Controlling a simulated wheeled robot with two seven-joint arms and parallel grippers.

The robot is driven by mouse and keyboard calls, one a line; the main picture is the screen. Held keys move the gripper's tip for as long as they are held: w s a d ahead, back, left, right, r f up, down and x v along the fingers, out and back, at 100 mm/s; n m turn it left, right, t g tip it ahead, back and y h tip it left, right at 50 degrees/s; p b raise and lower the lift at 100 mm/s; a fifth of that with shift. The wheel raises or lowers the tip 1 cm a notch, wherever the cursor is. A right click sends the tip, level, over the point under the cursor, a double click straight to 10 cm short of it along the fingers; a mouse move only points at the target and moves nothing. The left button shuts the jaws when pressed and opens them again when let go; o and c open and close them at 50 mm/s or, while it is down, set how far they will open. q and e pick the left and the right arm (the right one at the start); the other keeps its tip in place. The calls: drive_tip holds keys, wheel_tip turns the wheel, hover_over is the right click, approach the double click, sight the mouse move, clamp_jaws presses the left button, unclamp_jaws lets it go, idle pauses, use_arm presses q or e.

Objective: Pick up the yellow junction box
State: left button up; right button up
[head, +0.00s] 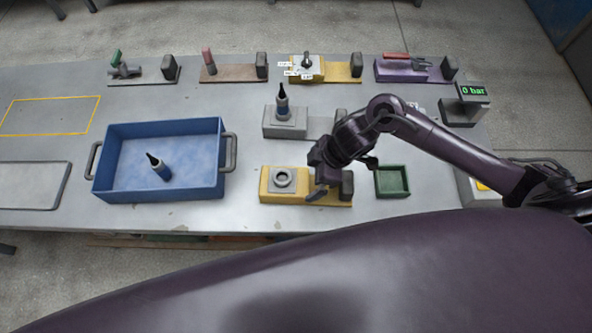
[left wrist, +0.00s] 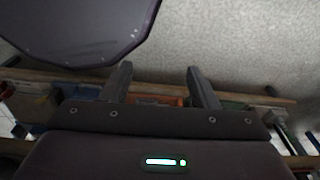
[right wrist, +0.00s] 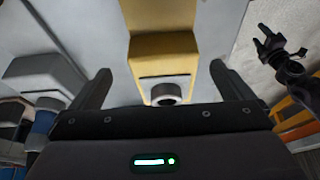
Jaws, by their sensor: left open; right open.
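A yellow box-like block (head: 268,188) with a grey top plate and round grey port (head: 283,179) sits at the near middle of the table; I take it for the yellow junction box. My right gripper (head: 318,188) is over its right part, partly hiding it; contact cannot be told. In the right wrist view the yellow block (right wrist: 165,52) and its port (right wrist: 163,93) lie between the open, empty fingers of my right gripper (right wrist: 160,85). My left gripper (left wrist: 160,82) is open and empty, facing the floor and a shelf edge; it is outside the head view.
A blue tray (head: 208,190) holding a dark-tipped bottle (head: 159,167) stands left. A green bin (head: 392,181) is right of the yellow block. A grey fixture (head: 284,125) with another bottle is behind. Several fixtures line the back, including a yellow one (head: 342,73) with tags.

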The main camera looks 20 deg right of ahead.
sight(303, 181)
drive_tip(key=shift+s+a+f, duration=0.15)
drive_tip(key=shift+s+f, duration=0.05)
drive_tip(key=shift+f, duration=0.2)
drive_tip(key=shift+a+f+p, duration=0.3)
drive_tip(key=shift+a+f, duration=0.45)
drive_tip(key=shift+f, duration=0.3)
drive_tip(key=x, duration=0.2)
drive_tip(key=shift+w+a+f, duration=0.2)
drive_tip(key=shift+w+f, duration=0.1)
drive_tip(key=shift+w, duration=0.05)
drive_tip(key=shift+w+a+f, duration=0.1)
drive_tip(key=shift+a+f, duration=0.05)
drive_tip(key=shift+f, duration=0.35)
drive_tip(key=c, duration=0.9)
use_arm(q)
drive_tip(key=shift+s+a+r, duration=0.15)
drive_tip(key=shift+s+r, duration=0.35)
drive_tip(key=shift+s, duration=0.3)
use_arm(e)
drive_tip(key=shift+c, duration=1.2)
